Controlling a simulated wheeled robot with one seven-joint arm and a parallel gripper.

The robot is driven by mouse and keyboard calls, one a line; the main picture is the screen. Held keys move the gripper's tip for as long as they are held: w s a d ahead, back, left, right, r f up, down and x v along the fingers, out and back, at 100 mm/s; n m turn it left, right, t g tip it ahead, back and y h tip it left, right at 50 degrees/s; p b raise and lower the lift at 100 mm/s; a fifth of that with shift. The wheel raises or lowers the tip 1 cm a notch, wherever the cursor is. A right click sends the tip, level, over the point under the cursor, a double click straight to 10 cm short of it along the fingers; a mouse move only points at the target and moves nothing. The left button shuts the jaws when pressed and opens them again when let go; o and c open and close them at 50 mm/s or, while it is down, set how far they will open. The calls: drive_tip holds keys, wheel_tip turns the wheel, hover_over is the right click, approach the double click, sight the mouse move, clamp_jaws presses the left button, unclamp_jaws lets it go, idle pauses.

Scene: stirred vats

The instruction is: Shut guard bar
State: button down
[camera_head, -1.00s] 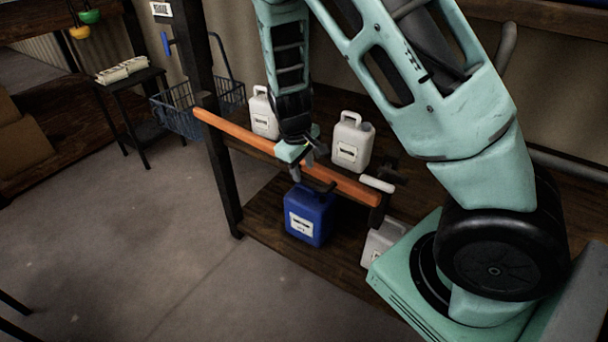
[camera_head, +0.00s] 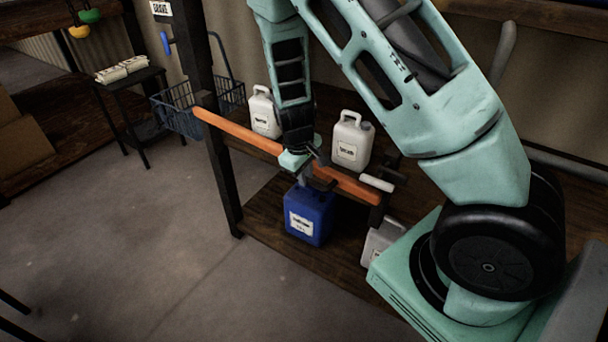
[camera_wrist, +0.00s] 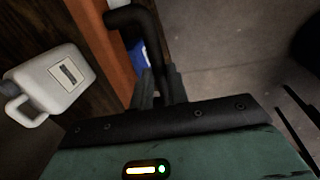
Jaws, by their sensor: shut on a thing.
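The orange guard bar (camera_head: 236,133) runs across the front of the shelf, from the dark post at left to a dark bracket (camera_head: 377,215) at right. In the wrist view the bar (camera_wrist: 99,42) lies left of my fingers. A bent black handle (camera_wrist: 138,17) stands out from it. My gripper (camera_head: 307,178) is at the front of the bar, right of its middle. In the wrist view my gripper (camera_wrist: 159,88) is shut on the handle's end. The fingers hide part of the handle. Whether the bar's left end is latched I cannot tell.
White jugs (camera_head: 351,140) (camera_head: 264,112) stand on the shelf behind the bar. A blue jug (camera_head: 308,217) stands below, with a grey one (camera_head: 381,243) to its right. A wire basket (camera_head: 180,108) hangs at left. The floor in front is clear.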

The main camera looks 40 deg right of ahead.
drive_tip(key=shift+n, duration=0.5)
drive_tip(key=d+b, duration=0.1)
drive_tip(key=d, duration=0.1)
drive_tip(key=w+d+b, duration=0.1)
drive_tip(key=d, duration=0.2)
drive_tip(key=shift+w, duration=0.1)
drive_tip(key=shift+d+r, duration=0.1)
drive_tip(key=shift+d, duration=0.3)
drive_tip(key=c, duration=1.4)
unclamp_jaws()
drive_tip(key=shift+d, duration=0.1)
drive_tip(key=shift+o, duration=0.2)
drive_tip(key=a+r, duration=0.1)
drive_tip(key=r, duration=0.7)
drive_tip(key=s+a+r, duration=0.1)
drive_tip(key=a+r, duration=0.1)
drive_tip(key=r, duration=0.7)
drive_tip(key=shift+a+b, duration=0.3)
drive_tip(key=shift+b, duration=0.1)
drive_tip(key=shift+s, duration=0.1)
